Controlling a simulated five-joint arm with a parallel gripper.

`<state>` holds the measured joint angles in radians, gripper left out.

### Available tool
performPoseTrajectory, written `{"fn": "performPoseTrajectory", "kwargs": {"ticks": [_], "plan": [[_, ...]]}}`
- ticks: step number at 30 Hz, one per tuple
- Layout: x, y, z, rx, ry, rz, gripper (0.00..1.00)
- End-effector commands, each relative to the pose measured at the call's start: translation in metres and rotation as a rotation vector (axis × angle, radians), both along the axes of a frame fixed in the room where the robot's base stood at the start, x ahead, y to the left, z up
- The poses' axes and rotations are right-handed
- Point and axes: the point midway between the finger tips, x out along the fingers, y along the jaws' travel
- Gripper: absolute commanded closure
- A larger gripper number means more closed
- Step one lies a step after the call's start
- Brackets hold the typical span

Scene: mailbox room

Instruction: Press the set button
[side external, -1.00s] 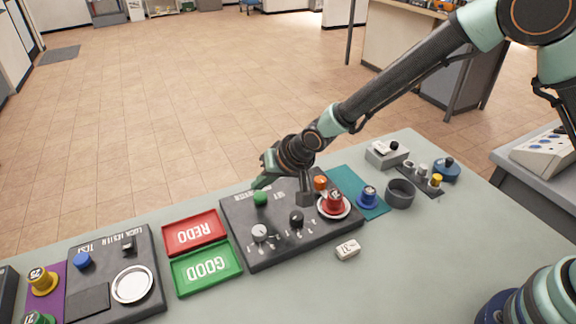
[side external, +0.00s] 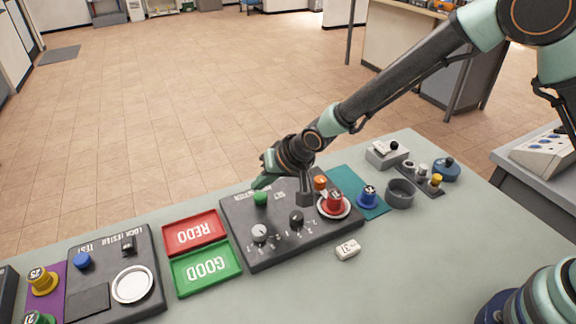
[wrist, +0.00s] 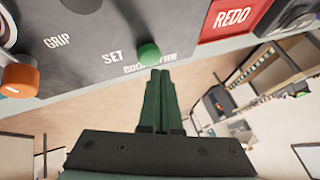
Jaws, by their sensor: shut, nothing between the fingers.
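The green button (side external: 260,198) stands on the dark control panel (side external: 250,238), near its far edge. In the wrist view the green button (wrist: 149,54) is beside the printed word SET. My gripper (side external: 261,183) is shut and empty, with its green fingers pointing down toward the button. In the wrist view the tips of my gripper (wrist: 160,73) lie just below the button in the picture. I cannot tell whether they touch it. The button looks raised.
A red REDO tray (side external: 195,232) and green GOOD tray (side external: 206,268) lie left. The table front is mostly clear.

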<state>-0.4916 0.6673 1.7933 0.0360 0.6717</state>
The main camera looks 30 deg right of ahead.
Motion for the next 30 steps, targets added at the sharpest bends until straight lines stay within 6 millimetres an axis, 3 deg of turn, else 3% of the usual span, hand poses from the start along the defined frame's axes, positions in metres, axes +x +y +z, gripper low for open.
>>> {"fn": "performPoseTrajectory", "kwargs": {"ticks": [30], "plan": [[-0.001, 0.003, -0.011, 0.002, 0.001, 0.002, 1.0]]}}
